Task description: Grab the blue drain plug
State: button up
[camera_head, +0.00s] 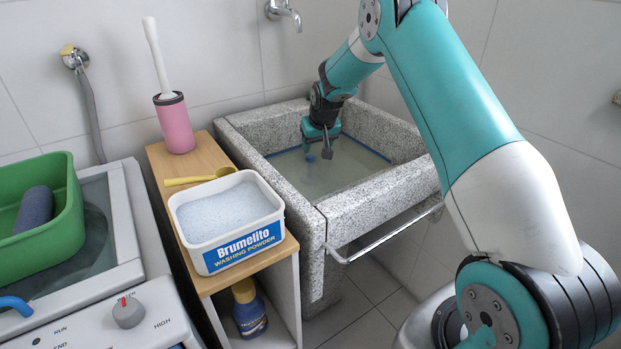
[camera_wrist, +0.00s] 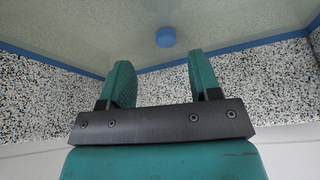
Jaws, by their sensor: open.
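The blue drain plug (camera_wrist: 166,37) is a small round blue piece on the pale floor of the sink basin. In the wrist view it lies just beyond my fingertips, between their lines and apart from them.
The speckled stone sink (camera_head: 372,208) has thick walls close around my gripper. A metal rail (camera_head: 385,236) runs along its front, and a tap (camera_head: 284,14) is above.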

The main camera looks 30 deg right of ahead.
aim_at(310, 161)
jog(key=x, duration=0.4)
jog(key=shift+w+f, duration=0.15)
jog(key=shift+f, duration=0.1)
jog(key=x, duration=0.5)
jog(key=shift+w+a+f, duration=0.2)
jog(key=shift+w+a, duration=0.05)
jog(key=shift+w, duration=0.15)
jog(key=c, duration=1)
